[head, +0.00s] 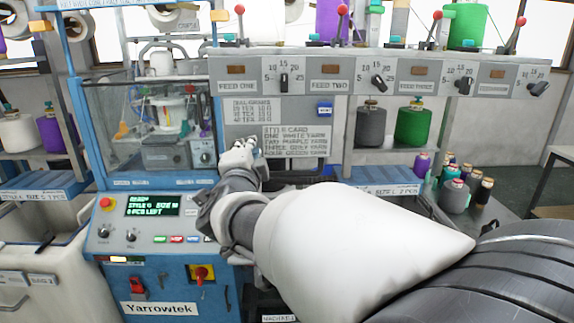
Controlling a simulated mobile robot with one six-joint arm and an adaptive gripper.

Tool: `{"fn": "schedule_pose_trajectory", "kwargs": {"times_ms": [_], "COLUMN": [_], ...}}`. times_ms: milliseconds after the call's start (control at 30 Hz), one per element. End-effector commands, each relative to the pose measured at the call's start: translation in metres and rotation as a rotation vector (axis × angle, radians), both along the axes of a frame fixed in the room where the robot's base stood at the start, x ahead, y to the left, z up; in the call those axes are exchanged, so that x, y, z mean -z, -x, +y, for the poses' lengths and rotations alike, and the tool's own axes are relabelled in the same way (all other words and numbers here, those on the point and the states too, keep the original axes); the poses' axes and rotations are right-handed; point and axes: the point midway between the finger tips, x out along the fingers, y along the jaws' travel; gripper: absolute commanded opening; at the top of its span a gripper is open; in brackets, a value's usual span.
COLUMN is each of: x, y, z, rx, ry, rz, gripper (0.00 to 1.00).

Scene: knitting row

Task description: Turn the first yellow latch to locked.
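No part can be surely made out as the first yellow latch. My gripper (240,153) is in front of the machine, by the lower left of the grey style card panel (285,125). My arm comes from the lower right and hides much of it. Its finger opening and any contact are unclear.
A feed panel (375,75) with several black knobs runs across the top right. Below the clear case are a control panel (150,225) and a red rotary switch on yellow (201,274). Yarn cones (414,125) stand on the right shelf. A pale bin (40,270) is at left.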

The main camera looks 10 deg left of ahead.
Motion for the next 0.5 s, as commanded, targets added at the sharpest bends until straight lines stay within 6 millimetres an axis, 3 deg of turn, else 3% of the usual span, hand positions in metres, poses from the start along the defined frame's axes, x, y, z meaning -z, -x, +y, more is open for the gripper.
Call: {"fn": "schedule_pose_trajectory", "kwargs": {"times_ms": [500], "x": [0.0046], "y": [-0.0003], "z": [-0.0006], "rx": [0.001], "ry": [-0.230], "rz": [0.054], "gripper": [0.00]}}
